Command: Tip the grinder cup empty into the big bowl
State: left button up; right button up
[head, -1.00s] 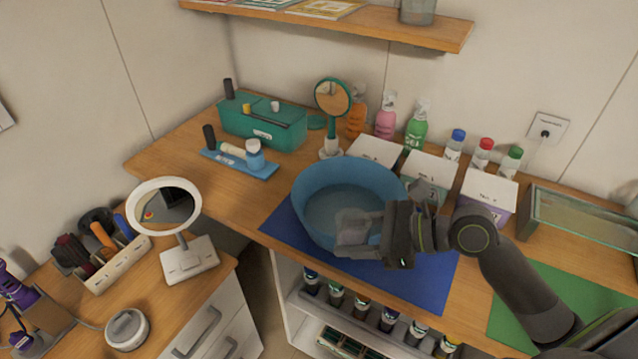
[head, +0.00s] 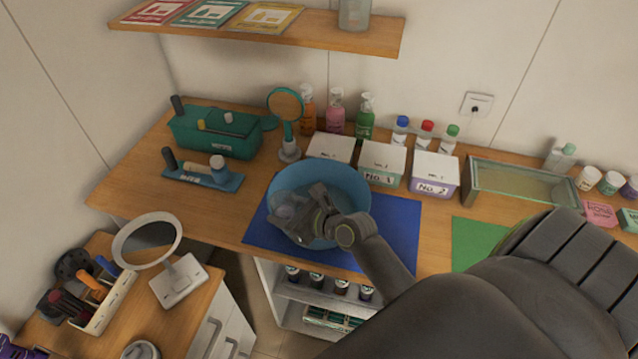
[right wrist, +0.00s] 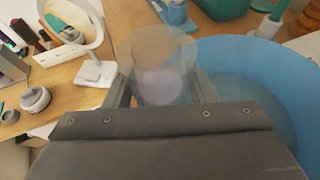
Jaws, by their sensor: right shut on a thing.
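The big blue bowl (head: 352,188) stands on a blue mat (head: 403,230) on the wooden counter. My right gripper (head: 294,212) is over the left front part of the bowl, shut on a clear, see-through cup (head: 287,206). In the right wrist view the cup (right wrist: 160,55) is between the fingers, with a pale purple patch showing through it; I cannot tell whether this is content or the cup's base. There the blue bowl (right wrist: 225,52) lies to the right of the cup. The cup's exact tilt is unclear. My left gripper is not in view.
White-lidded boxes (head: 382,160) and several bottles stand behind the bowl. A hand mirror (head: 286,110) stands behind it to the left. A glass tray (head: 525,183) and a green mat (head: 475,240) are to the right. A round mirror (head: 150,240) stands on the lower left cabinet.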

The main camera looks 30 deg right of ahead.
jog(key=shift+a+f+m+p, duration=0.2)
jog(key=shift+a+m+p, duration=0.1)
jog(key=shift+a+p, duration=0.15)
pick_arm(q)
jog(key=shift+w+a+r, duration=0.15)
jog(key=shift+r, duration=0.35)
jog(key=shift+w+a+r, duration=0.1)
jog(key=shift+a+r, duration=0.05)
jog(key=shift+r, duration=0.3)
pick_arm(e)
jog(key=shift+f+h, duration=0.25)
jog(key=shift+h, duration=0.05)
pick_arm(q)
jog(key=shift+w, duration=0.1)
pick_arm(e)
jog(key=shift+d, duration=0.1)
